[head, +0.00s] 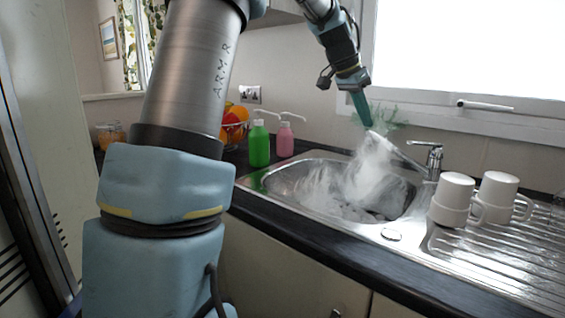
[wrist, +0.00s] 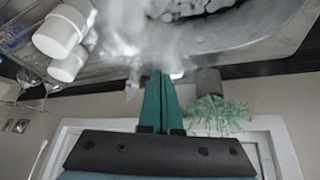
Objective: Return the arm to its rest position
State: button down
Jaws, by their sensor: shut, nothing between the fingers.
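My arm reaches up from the left of the head view and bends over toward the window side of the sink. My gripper (head: 366,122) points down above the far side of the sink, in front of the window. Its teal fingers are together with nothing between them. In the wrist view, the shut fingers (wrist: 160,74) show at the centre, with the scene upside down. White steam or spray beside the fingertips partly blurs the sink.
The steel sink (head: 283,203) has a tap (head: 426,160) behind it and white mugs (head: 452,196) on the drainer at right. Green (head: 259,146) and pink (head: 285,140) soap bottles and a fruit bowl (head: 238,132) stand left. A plant (head: 388,116) is close to the gripper.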

jog(key=s+a+f+n+y+p, duration=0.1)
jog(key=s+a+f+n, duration=0.2)
jog(key=a, duration=0.5)
jog(key=s+a+f+n+y+p, duration=0.1)
jog(key=s+a+f+n+y, duration=0.1)
jog(key=a, duration=0.6)
jog(key=s+a+f+n+y+p, duration=0.1)
jog(key=s+a+f+n+p, duration=0.1)
jog(key=s+a+f+n, duration=0.2)
jog(key=shift+s+a+f, duration=0.35)
jog(key=shift+a+f, duration=0.25)
jog(key=shift+a, duration=0.05)
jog(key=shift+s+a+f, duration=0.3)
jog(key=shift+a+f, duration=0.3)
jog(key=shift+a, duration=0.05)
jog(key=shift+s+a+f, duration=0.35)
jog(key=shift+a+f, duration=0.25)
jog(key=shift+a, duration=0.05)
jog(key=s+a+f+n+y+p, duration=0.1)
jog(key=s+a+f+n, duration=0.2)
jog(key=s+a, duration=0.3)
jog(key=shift+s+f, duration=0.35)
jog(key=shift+s, duration=0.85)
